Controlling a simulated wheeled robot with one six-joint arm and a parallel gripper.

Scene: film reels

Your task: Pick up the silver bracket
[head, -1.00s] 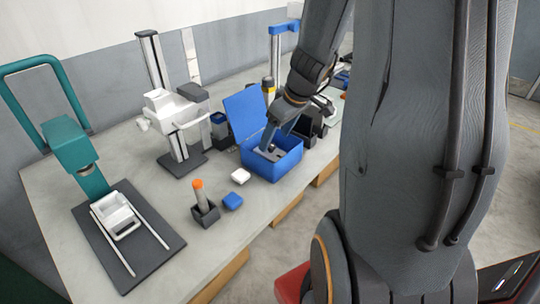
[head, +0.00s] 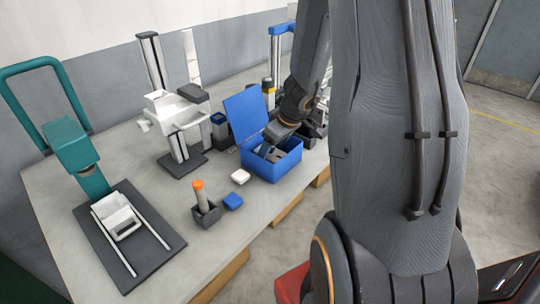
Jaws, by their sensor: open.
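My gripper (head: 265,152) is open and points down into the open blue box (head: 283,172) on the table. Its fingertips are partly hidden by the box wall and my wrist. A greyish patch (head: 274,157) shows inside the box next to the fingers, too small to tell whether it is the silver bracket. I cannot make out the silver bracket for certain elsewhere in the head view.
The blue lid (head: 246,116) stands up behind the box. A teal press (head: 75,150) stands left.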

